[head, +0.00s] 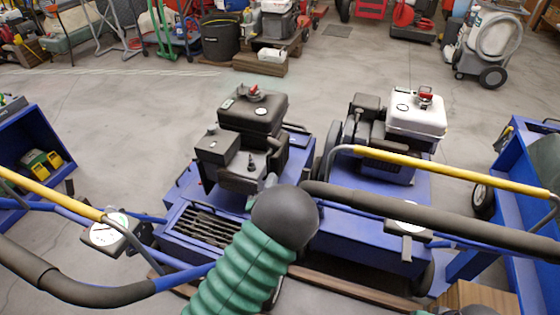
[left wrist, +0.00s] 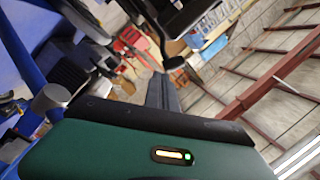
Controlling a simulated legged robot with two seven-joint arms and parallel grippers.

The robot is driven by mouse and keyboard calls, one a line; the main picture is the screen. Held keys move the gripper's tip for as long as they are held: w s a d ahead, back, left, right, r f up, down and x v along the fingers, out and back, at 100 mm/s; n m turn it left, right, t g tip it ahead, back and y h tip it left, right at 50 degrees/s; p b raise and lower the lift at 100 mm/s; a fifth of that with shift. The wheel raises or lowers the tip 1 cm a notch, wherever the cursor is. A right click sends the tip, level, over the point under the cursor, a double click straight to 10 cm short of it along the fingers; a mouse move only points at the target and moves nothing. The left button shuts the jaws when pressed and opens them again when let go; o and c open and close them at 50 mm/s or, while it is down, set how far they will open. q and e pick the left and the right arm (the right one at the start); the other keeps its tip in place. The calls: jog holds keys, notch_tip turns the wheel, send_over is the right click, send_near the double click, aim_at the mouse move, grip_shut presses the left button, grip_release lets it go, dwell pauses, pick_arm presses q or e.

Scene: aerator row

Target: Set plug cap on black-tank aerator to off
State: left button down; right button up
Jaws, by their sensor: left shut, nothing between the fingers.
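The black-tank aerator (head: 253,113) stands left of centre in the head view, a dark engine on a blue deck. A red cap (head: 254,90) sits on top of its black tank. Small dark parts show on the engine's front; I cannot tell which is the plug cap or how it is set. My left gripper (head: 270,181) is at the engine's lower front, mostly hidden behind my dark wrist joint. It is shut and empty; I cannot tell whether it touches the engine. In the left wrist view the gripper (left wrist: 163,92) reaches up toward dark machine parts. My right gripper is not in view.
A white-tank aerator (head: 417,115) stands close on the right. A yellow and black handlebar (head: 440,167) crosses in front of it, and another handlebar (head: 50,192) runs along the left. Blue shelving (head: 30,150) is at far left. Open concrete floor lies behind the aerators.

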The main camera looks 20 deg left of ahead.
aim_at(273, 151)
pick_arm(q)
jog(key=w+r+m+b, duration=0.1)
jog(key=w+m+b, duration=0.2)
jog(key=w+m, duration=0.7)
jog(key=shift+a+r+b, duration=0.3)
jog(key=shift+r, duration=0.1)
jog(key=shift+w, duration=0.1)
jog(key=shift+a+r+p, duration=0.35)
jog(key=shift+a+p, duration=0.3)
jog(key=shift+p, duration=0.1)
